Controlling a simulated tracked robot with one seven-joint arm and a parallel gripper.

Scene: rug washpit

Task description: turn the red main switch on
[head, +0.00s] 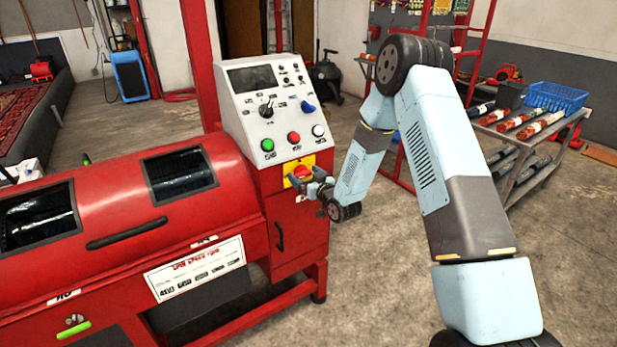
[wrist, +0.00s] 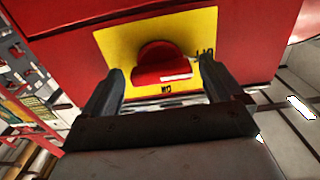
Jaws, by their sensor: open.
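The red main switch (head: 302,173) is a knob on a yellow plate (head: 289,180), on the front of the red machine below its control panel. In the wrist view the red knob (wrist: 162,64) sits in the middle of the yellow plate (wrist: 120,45), with a pale mark on its lower edge. My gripper (head: 314,184) is at the switch in the head view. In the wrist view my gripper (wrist: 160,85) is open, one finger on each side of the knob. I cannot tell whether the fingers touch it. Lettering on the plate is partly hidden by the right finger.
The white control panel (head: 285,138) with buttons and a blue knob is just above the switch. The red machine's drum (head: 110,210) extends left. A cart (head: 545,165) with rolled rugs and a blue basket (head: 556,97) stands right. Concrete floor (head: 390,285) is clear beside the machine.

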